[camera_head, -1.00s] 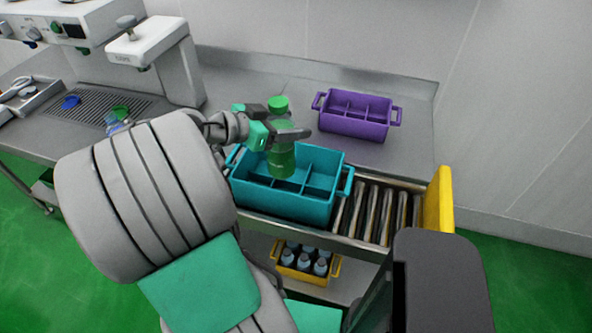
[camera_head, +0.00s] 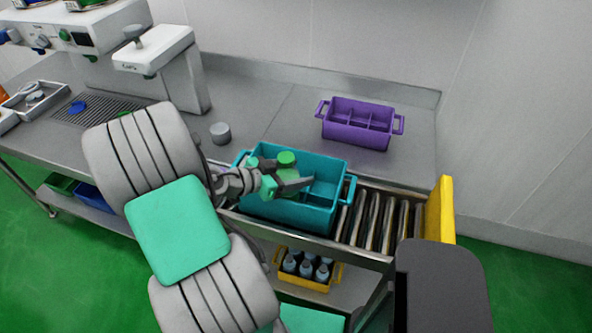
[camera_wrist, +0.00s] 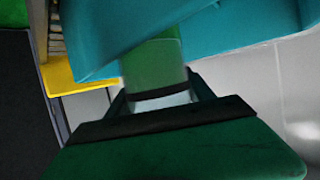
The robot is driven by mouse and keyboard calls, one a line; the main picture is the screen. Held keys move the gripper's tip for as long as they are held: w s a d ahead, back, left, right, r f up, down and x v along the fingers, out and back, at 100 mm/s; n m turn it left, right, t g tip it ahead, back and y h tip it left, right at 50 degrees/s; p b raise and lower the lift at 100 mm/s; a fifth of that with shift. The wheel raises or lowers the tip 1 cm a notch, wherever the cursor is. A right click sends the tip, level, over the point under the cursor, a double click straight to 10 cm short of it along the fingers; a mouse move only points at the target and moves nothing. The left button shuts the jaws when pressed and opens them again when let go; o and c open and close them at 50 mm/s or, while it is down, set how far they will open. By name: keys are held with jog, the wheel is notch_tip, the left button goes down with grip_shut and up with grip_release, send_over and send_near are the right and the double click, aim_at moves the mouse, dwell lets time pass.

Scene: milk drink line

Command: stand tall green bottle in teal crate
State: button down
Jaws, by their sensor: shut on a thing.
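The teal crate (camera_head: 290,214) sits on the near side of the counter, at the left end of the rollers. The green bottle (camera_head: 287,159) is upright, its cap and upper part showing above the crate rim and its lower part hidden inside the crate. Which compartment it is in, and whether its base touches the floor, I cannot tell. My gripper (camera_head: 284,184) is shut on the bottle, low over the crate. In the wrist view the green bottle (camera_wrist: 153,65) is between the fingers, with the teal crate walls (camera_wrist: 225,40) around it.
A purple crate (camera_head: 355,138) with compartments stands behind on the counter. A roller conveyor (camera_head: 375,216) with a yellow end plate (camera_head: 440,210) is to the right. A small grey cylinder (camera_head: 220,133) stands left of the teal crate. A yellow crate of bottles (camera_head: 316,285) is on the lower shelf.

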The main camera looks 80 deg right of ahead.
jog(key=shift+c, duration=1.9)
grip_release()
jog(key=shift+r+p, duration=0.2)
jog(key=shift+p, duration=0.15)
jog(key=b+v, duration=0.3)
jog(key=v, duration=0.9)
jog(key=w+a+f+n+t+y, duration=0.35)
jog(key=w+a+n+t, duration=0.6)
jog(key=w, duration=0.55)
jog(key=w+a+r+n+t+y, duration=0.1)
jog(key=w+a+n+t+y, duration=0.1)
jog(key=a+n, duration=0.6)
jog(key=w+a+r+n+t+y, duration=0.1)
jog(key=w+a+r+n+y, duration=0.1)
jog(key=a+n, duration=0.7)
jog(key=w+a+y, duration=0.1)
jog(key=a+y, duration=0.1)
jog(key=a, duration=0.5)
jog(key=shift+a+t, duration=0.35)
